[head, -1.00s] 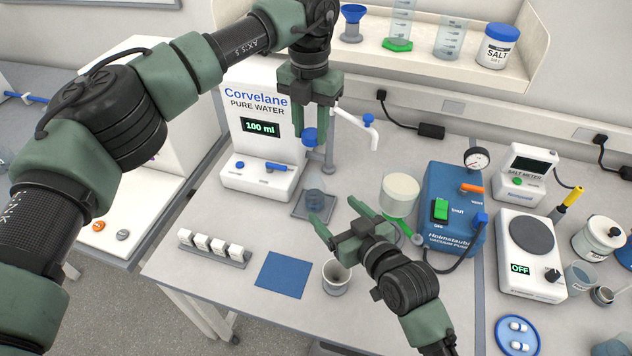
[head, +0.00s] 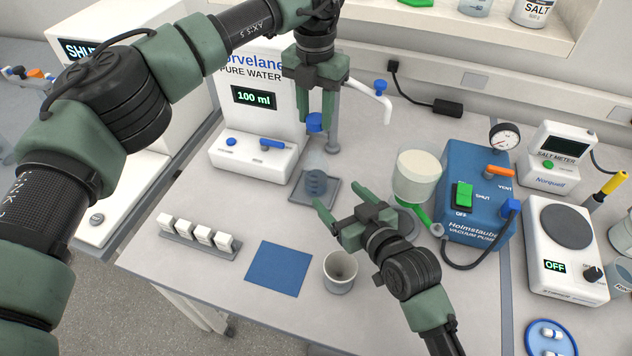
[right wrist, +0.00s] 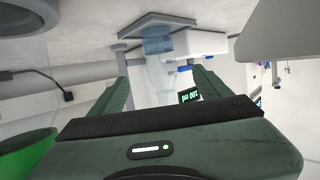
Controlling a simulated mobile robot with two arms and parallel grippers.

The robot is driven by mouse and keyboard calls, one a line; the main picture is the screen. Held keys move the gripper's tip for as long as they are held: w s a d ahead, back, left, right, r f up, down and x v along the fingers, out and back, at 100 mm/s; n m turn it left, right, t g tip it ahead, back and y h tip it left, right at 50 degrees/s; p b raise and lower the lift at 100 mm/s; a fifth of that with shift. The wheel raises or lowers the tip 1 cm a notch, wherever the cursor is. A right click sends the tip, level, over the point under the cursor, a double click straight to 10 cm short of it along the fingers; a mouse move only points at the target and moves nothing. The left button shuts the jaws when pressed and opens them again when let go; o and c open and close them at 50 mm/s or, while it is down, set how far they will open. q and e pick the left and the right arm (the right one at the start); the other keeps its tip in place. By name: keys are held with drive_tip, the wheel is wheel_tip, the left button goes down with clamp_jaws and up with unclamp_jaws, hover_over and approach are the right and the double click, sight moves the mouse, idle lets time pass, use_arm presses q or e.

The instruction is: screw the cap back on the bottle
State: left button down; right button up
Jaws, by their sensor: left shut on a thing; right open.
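The clear bottle (head: 315,179) with bluish contents stands upright on a grey square plate (head: 327,198) before the water dispenser. The blue cap (head: 315,122) is held above the bottle, apart from it, by my left gripper (head: 315,108), which is shut on it and points down. My right gripper (head: 343,202) is open and empty, low on the near right side of the bottle, fingers pointing toward it. In the right wrist view the bottle (right wrist: 158,47) shows beyond and between the open fingers (right wrist: 160,85), touching neither as far as I can tell.
The water dispenser (head: 255,150) stands behind the bottle, its spout (head: 365,96) to the right. A filter flask (head: 416,178) and blue vacuum pump (head: 475,200) are right of my right gripper. A cup (head: 340,272), blue mat (head: 279,268) and rack of white blocks (head: 198,238) lie in front.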

sight(321, 180)
idle(0.3)
drive_tip(key=x, duration=1.2)
drive_tip(key=shift+f, duration=0.1)
clamp_jaws()
